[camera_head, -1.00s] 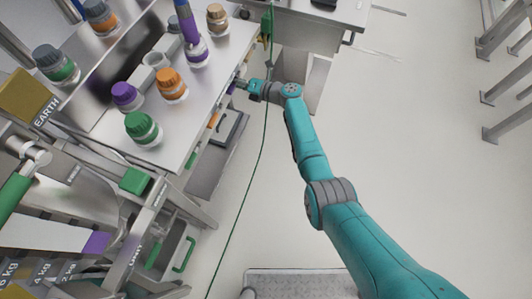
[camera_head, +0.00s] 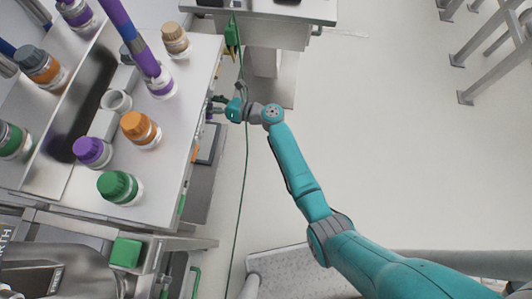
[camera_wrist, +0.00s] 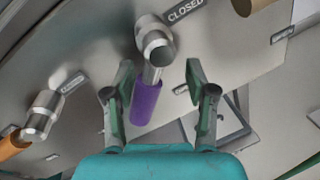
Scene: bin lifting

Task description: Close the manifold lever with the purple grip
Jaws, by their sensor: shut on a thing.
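In the wrist view, the lever with the purple grip (camera_wrist: 147,103) hangs from a round metal pivot on a grey panel, beside a tag reading CLOSED (camera_wrist: 186,10). The lever points down and slightly left. In the head view, my gripper (camera_head: 214,105) reaches the right side of the bench; the lever is hidden there under the bench edge.
A lever with an orange grip (camera_wrist: 14,145) is at left in the wrist view, and a tan grip (camera_wrist: 255,4) at top right. In the head view, several capped jars stand on the bench top (camera_head: 190,120). A green cable (camera_head: 246,160) passes my wrist.

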